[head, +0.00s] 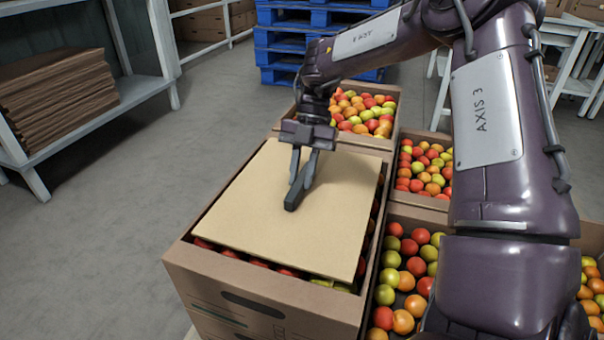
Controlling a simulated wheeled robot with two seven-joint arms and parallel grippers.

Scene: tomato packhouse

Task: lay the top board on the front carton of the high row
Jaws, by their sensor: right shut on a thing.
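A flat tan board (292,216) lies over the tomatoes at the top of the front left carton (262,298), slightly askew to its walls. Tomatoes show along its front and right edges. My left gripper is out of view.
Open cartons of tomatoes stand behind (364,112) and to the right (424,170), close against this one. A shelf (140,90) at the left holds a stack of brown boards (62,92). Blue pallets (285,42) stand at the back. The grey floor at left is clear.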

